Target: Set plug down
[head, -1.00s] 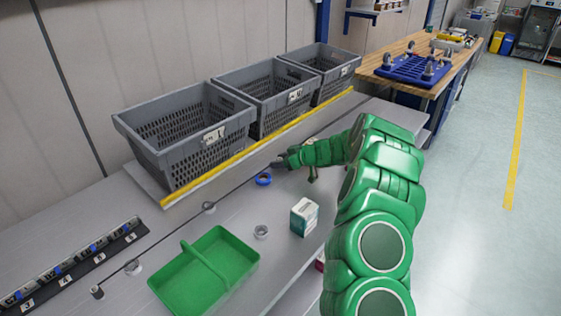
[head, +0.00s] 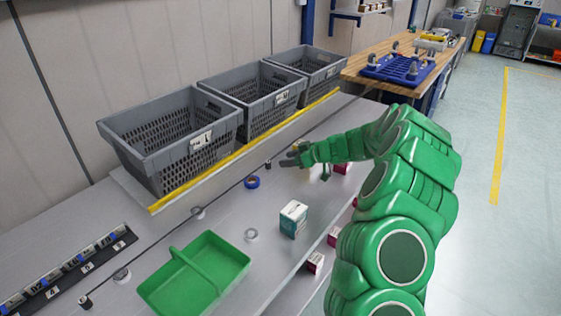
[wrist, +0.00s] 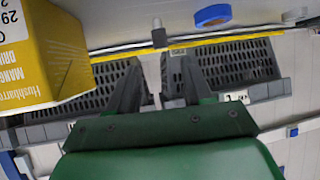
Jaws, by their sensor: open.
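My gripper (head: 286,158) is open, low over the grey bench at the far end of the thin dark line. A small dark cylinder, which looks like the plug (head: 268,163), stands on the bench just left of the fingertips, apart from them. In the wrist view the plug (wrist: 158,36) appears grey and upright-looking, beyond the gap between the two spread fingers (wrist: 158,78). Nothing shows between the fingers.
A blue tape roll (head: 252,182) lies near the plug. A yellow drink box (wrist: 45,55) is close beside my gripper. Grey crates (head: 172,140) line the back behind a yellow edge. A white-teal box (head: 293,219) and green tray (head: 195,275) stand nearer.

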